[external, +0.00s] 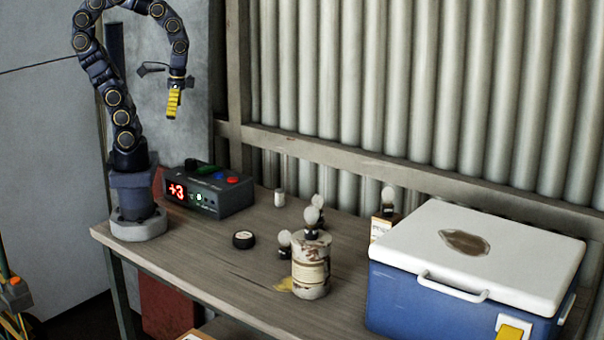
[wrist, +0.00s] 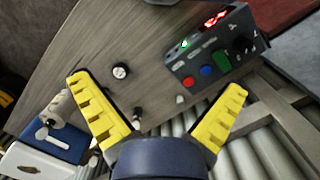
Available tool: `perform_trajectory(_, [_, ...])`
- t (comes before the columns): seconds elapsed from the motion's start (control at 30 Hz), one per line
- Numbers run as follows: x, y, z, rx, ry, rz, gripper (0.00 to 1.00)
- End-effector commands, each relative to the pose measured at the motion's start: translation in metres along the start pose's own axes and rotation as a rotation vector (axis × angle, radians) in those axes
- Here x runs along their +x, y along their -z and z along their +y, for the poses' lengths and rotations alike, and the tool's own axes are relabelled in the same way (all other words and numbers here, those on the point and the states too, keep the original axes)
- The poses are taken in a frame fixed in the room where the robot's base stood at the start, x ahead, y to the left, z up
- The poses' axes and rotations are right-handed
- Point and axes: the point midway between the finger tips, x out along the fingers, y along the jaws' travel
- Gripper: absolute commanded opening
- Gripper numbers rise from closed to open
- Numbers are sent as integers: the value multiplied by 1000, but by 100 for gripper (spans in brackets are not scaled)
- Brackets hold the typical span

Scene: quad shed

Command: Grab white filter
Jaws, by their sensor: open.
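A small white cylinder (external: 279,197), likely the white filter, stands on the wooden table to the right of the black control box. In the wrist view a small pale object (wrist: 180,99) between my fingers, near the box, appears to be the same one. My gripper (external: 174,103) hangs high above the table at the upper left, pointing down, well apart from the cylinder. In the wrist view my gripper (wrist: 159,83) has its yellow fingers spread wide with nothing between them.
The control box (external: 210,192) has lit digits and coloured knobs. A dark round puck (external: 243,239) lies in front. A rusty can (external: 311,268) stands mid-table, with pale bulb-like items around it. A blue cooler (external: 410,300) fills the right. A corrugated wall (external: 400,90) stands behind.

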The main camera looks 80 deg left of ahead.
Motion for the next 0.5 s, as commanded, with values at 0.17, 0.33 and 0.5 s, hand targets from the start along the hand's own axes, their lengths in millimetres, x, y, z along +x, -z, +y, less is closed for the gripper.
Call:
perform_trajectory(0.17, [5,-8,1,-27,1,-3,100])
perform_trajectory(0.33, [5,-8,1,-26,1,-4,100])
perform_trajectory(0.5, [5,-8,1,-26,1,-4,79])
